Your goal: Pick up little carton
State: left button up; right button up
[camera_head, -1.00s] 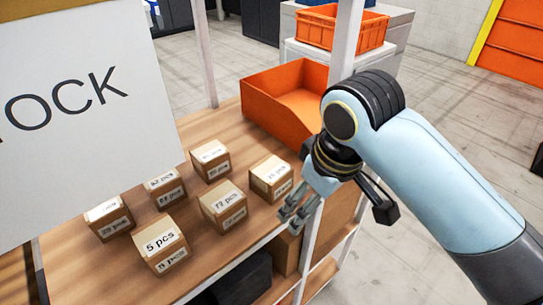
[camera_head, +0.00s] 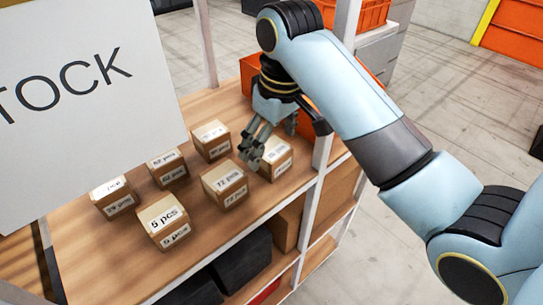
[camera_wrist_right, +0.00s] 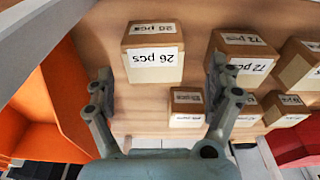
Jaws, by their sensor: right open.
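Several small brown cartons with white labels stand on the wooden shelf in two rows. The nearest row in the head view has a "5 pcs" carton (camera_head: 163,222), a "72 pcs" carton (camera_head: 225,186) and a carton (camera_head: 277,164) partly hidden by my right gripper (camera_head: 252,150). The right gripper is open and empty, with its fingers just above and beside that partly hidden carton. In the right wrist view a "26 pcs" carton (camera_wrist_right: 153,58) lies ahead of the open fingers (camera_wrist_right: 160,75). A smaller-looking carton (camera_wrist_right: 187,108) shows between the fingers. My left gripper is not in view.
An orange bin (camera_head: 250,72) stands at the back of the shelf, mostly behind my right arm; it also shows in the right wrist view (camera_wrist_right: 60,95). A white post (camera_head: 312,200) rises at the shelf's front edge. A white sign (camera_head: 85,110) covers the left side.

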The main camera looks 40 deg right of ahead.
aim_at(273, 149)
jog(key=f, duration=0.1)
jog(key=f+p, duration=0.1)
jog(key=f, duration=0.3)
jog(key=shift+w+d+f, duration=0.1)
jog(key=shift+w+d, duration=0.2)
jog(key=shift+w, duration=0.1)
jog(key=shift+c, duration=0.4)
jog(key=c, duration=1.3)
